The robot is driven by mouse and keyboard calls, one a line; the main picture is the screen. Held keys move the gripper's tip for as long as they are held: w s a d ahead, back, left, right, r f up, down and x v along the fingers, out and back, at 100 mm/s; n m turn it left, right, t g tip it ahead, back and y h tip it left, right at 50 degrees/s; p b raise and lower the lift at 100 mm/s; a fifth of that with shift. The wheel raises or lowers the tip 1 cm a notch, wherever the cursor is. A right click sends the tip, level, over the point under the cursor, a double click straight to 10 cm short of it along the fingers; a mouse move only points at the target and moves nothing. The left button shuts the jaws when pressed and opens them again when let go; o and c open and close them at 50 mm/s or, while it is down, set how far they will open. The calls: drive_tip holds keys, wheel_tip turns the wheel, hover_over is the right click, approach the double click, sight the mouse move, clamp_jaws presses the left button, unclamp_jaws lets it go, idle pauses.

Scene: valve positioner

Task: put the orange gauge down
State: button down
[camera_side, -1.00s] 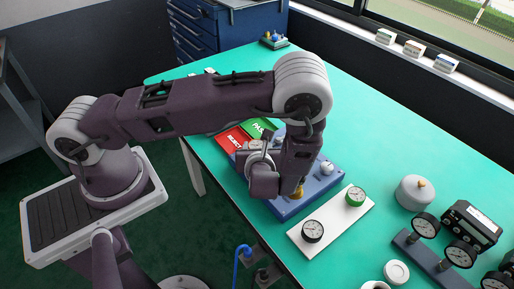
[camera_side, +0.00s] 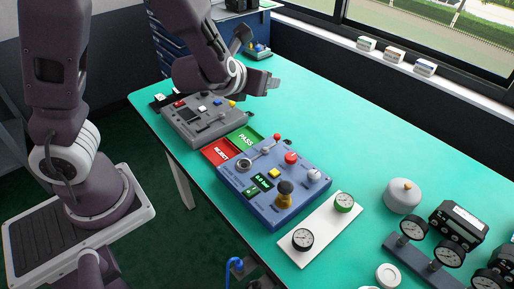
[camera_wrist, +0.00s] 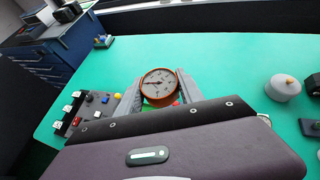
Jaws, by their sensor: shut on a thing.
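In the side view my gripper (camera_side: 272,84) is raised above the table, beyond the grey control box, pointing right. The gauge cannot be made out there. The green PASS pad (camera_side: 246,138) and the red REJECT pad (camera_side: 221,152) lie side by side between the grey box and the blue box.
The blue panel box (camera_side: 262,208) has knobs and a lever. The grey control box (camera_side: 180,127) stands behind the pads. A white plate (camera_side: 322,232) holds a black gauge and a green gauge. More gauges stand on a rack (camera_side: 416,258) at right. The table's back middle is clear.

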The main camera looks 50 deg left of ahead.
drive_tip(key=shift+r+m+h, duration=0.3)
drive_tip(key=shift+r, duration=0.3)
drive_tip(key=w+a+f+n+y, duration=0.1)
drive_tip(key=w+a+f, duration=0.3)
drive_tip(key=w, duration=0.6)
drive_tip(key=n+g+y, duration=0.1)
drive_tip(key=n+y, duration=0.1)
hover_over(277, 120)
wheel_tip(277, 120, down, 14)
wheel_tip(277, 120, down, 10)
drive_tip(key=shift+w+a+r, duration=0.1)
drive_tip(key=shift+f, duration=0.45)
drive_tip(key=shift+f, duration=0.15)
drive_tip(key=c, duration=0.7)
unclamp_jaws()
drive_tip(key=shift+c, duration=0.2)
